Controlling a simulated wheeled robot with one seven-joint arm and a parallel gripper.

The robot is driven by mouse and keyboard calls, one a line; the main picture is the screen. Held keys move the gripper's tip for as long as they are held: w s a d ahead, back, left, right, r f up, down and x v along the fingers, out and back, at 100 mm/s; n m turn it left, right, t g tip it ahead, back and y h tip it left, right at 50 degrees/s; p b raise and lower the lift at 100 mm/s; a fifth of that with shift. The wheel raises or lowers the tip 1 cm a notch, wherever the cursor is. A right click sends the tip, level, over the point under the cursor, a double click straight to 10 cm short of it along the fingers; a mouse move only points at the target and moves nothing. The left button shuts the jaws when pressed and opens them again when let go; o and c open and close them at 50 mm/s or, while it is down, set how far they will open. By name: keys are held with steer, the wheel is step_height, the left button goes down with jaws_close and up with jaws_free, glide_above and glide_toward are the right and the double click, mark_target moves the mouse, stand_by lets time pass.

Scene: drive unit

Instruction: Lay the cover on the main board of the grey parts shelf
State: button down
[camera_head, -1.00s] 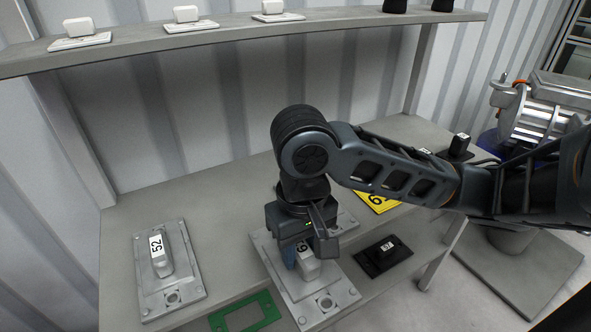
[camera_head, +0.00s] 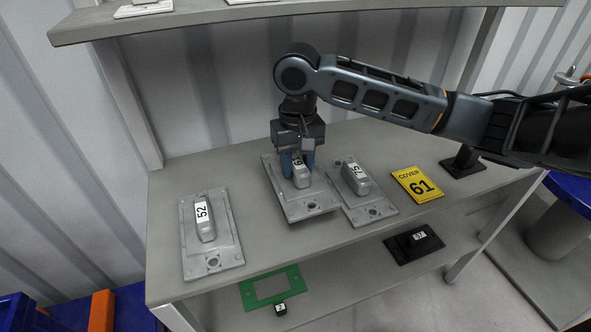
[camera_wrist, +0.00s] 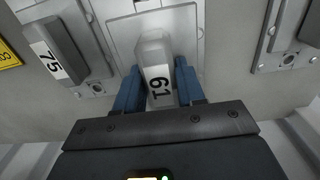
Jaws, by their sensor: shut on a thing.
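My gripper (camera_head: 297,163) is shut on the handle of the grey cover labelled 61 (camera_head: 319,203). In the wrist view, the label 61 on the handle (camera_wrist: 157,85) shows between the two blue fingers. The cover's flat plate is over the main board of the grey shelf (camera_head: 268,243), close beside cover 75 (camera_head: 381,208). I cannot tell whether the plate touches the board or hangs just above it. Cover 52 (camera_head: 228,249) lies farther left on the board. A yellow sign reading COVER 61 (camera_head: 420,183) lies at the right.
A black part labelled 57 (camera_head: 413,244) and a green frame (camera_head: 288,292) are on the lower shelf. A black part (camera_head: 463,162) stands at the board's right end. Bare board lies between covers 52 and 61. An upper shelf (camera_head: 290,17) crosses above my arm.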

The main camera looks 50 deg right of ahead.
mark_target(295, 159)
steer(key=shift+w+d, duration=0.1)
steer(key=shift+w, duration=0.15)
steer(key=shift+w+d+f, duration=0.15)
steer(key=shift+f, duration=0.5)
steer(key=shift+w+d+f, duration=0.1)
steer(key=shift+f, duration=1)
steer(key=shift+f, duration=0.1)
steer(key=c, duration=0.7)
jaws_free()
step_height(295, 159, up, 8)
steer(key=shift+f, duration=0.15)
